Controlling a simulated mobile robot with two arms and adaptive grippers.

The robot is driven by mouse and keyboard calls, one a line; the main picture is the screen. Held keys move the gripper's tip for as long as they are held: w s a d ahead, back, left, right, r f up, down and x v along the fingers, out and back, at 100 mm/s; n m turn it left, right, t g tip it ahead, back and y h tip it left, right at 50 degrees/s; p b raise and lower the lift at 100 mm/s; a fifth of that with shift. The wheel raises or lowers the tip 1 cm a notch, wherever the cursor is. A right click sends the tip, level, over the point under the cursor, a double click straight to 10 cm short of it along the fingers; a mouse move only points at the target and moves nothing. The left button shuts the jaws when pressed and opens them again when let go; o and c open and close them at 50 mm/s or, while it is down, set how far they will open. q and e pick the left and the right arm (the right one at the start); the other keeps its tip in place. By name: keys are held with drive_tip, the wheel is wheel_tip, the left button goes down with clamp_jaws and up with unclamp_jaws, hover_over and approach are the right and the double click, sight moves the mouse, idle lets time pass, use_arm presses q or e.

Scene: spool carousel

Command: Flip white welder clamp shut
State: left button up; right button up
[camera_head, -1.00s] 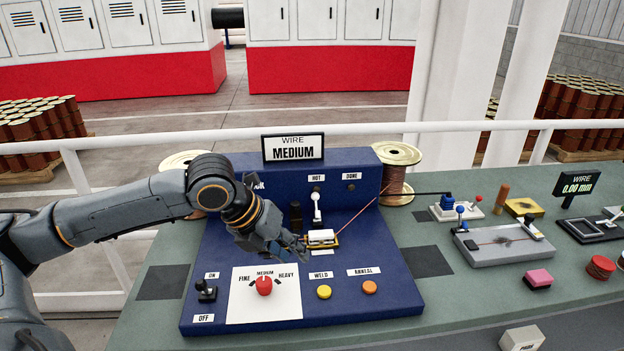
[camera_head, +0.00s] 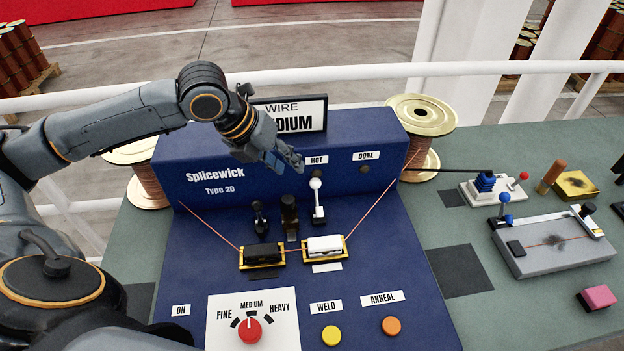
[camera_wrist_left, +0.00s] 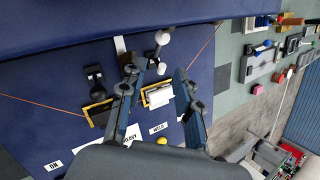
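The Splicewick welder (camera_head: 222,262) is a blue sloped console. Its white clamp lever (camera_head: 317,200) has a white ball knob and stands upright behind a white block (camera_head: 325,245) in a yellow holder. The lever also shows in the left wrist view (camera_wrist_left: 162,39), as does the white block (camera_wrist_left: 158,96). The black clamp lever (camera_head: 259,219) stands behind a black block (camera_head: 262,256) to the left. My left gripper (camera_head: 288,159) is raised, just above and left of the white knob, holding nothing. Its two fingers (camera_wrist_left: 156,76) are apart in the left wrist view. My right gripper is out of view.
A thin copper wire (camera_head: 208,227) runs between the spools (camera_head: 424,125) through both holders. A sign reading MEDIUM (camera_head: 300,116) stands behind my left gripper. Red (camera_head: 249,330), yellow (camera_head: 331,335) and orange (camera_head: 391,325) controls sit in front. Bench tools lie to the right.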

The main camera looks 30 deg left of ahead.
sight(314, 189)
use_arm(q)
drive_tip(key=x, duration=0.3)
drive_tip(key=shift+s+d+f, duration=0.15)
drive_tip(key=shift+d, duration=0.15)
drive_tip(key=p+x, duration=0.1)
drive_tip(key=x, duration=0.7)
drive_tip(key=shift+a+f, duration=0.1)
drive_tip(key=shift+f, duration=0.1)
drive_tip(key=shift+w+f, duration=0.25)
drive_tip(key=shift+w, duration=0.1)
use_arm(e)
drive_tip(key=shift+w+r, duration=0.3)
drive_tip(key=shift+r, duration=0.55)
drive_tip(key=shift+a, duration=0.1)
use_arm(q)
clamp_jaws()
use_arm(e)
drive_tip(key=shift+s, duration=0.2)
